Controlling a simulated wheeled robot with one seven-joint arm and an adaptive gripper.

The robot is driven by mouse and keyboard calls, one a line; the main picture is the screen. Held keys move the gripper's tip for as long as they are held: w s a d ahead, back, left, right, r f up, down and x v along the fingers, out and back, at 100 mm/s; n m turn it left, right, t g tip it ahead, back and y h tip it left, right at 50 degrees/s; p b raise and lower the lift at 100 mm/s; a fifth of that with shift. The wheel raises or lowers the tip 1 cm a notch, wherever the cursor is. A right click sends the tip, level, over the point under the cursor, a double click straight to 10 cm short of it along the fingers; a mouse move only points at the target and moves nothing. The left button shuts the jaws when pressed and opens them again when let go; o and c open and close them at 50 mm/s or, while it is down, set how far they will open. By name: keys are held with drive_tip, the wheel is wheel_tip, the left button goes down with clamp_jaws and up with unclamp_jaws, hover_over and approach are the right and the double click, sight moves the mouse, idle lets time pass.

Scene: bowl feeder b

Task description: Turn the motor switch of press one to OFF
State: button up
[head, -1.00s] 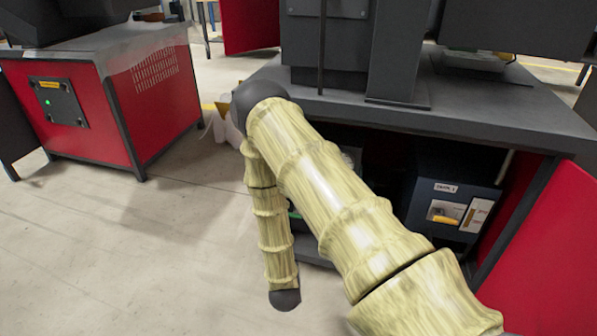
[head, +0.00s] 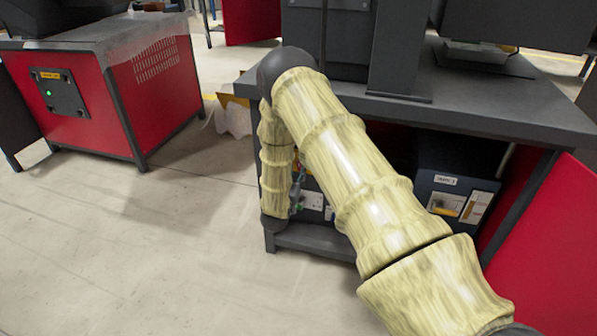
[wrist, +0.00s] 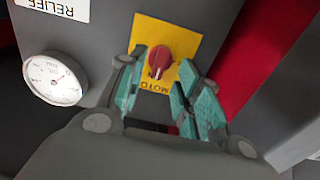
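In the wrist view, a red motor switch knob (wrist: 159,59) sits on a yellow plate (wrist: 183,37) with upside-down, partly covered lettering that begins MOTO. My gripper (wrist: 162,72) is open, its two teal fingers pointing at the plate, with the knob seen between the fingertips. I cannot tell whether either finger touches the knob. In the head view, my arm hides most of my gripper (head: 297,190), low under the dark bench top; the red knob is not visible there.
A round gauge (wrist: 52,78) and a RELIEF label (wrist: 58,8) are left of the plate in the wrist view. The bench top (head: 490,105) overhangs my gripper. A dark labelled unit (head: 452,190) stands right of my arm.

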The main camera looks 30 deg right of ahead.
sight(299, 167)
drive_tip(key=shift+b+x, duration=0.35)
drive_tip(key=shift+x, duration=1.45)
drive_tip(key=c, duration=0.6)
drive_tip(key=shift+c, duration=0.2)
drive_tip(key=shift+p, duration=0.3)
